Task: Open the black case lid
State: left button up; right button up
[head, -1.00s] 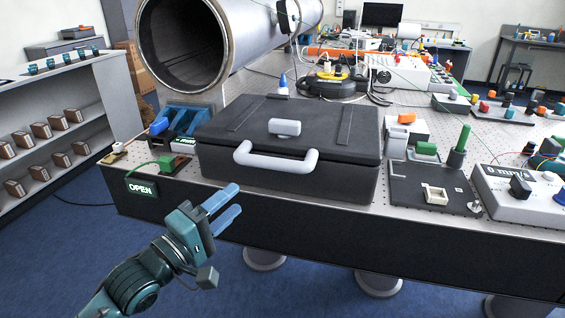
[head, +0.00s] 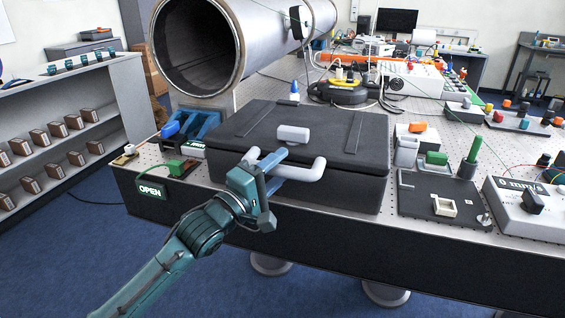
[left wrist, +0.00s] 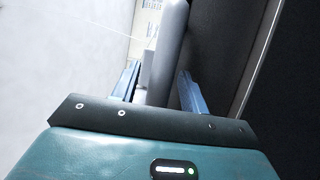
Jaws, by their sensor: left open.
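The black case (head: 300,190) sits on the front of the perforated table with its lid (head: 335,118) shut. A light grey U-shaped handle (head: 318,170) juts from its front, below a small grey latch (head: 293,134) on the lid. My left gripper (head: 284,163) is open at the handle and hides part of its bar. In the left wrist view the two blue fingers (left wrist: 160,88) stand apart with the grey handle bar (left wrist: 173,45) showing between them; contact cannot be told. My right gripper is not in view.
A large metal pipe (head: 235,45) lies behind the case. A green OPEN sign (head: 152,190) is on the table's front at left. A black fixture plate (head: 425,195) and a grey control box (head: 525,205) stand right of the case.

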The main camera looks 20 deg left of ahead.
pick_arm(q)
jog(key=shift+x, duration=0.85)
jog(key=shift+c, duration=0.2)
grip_shut()
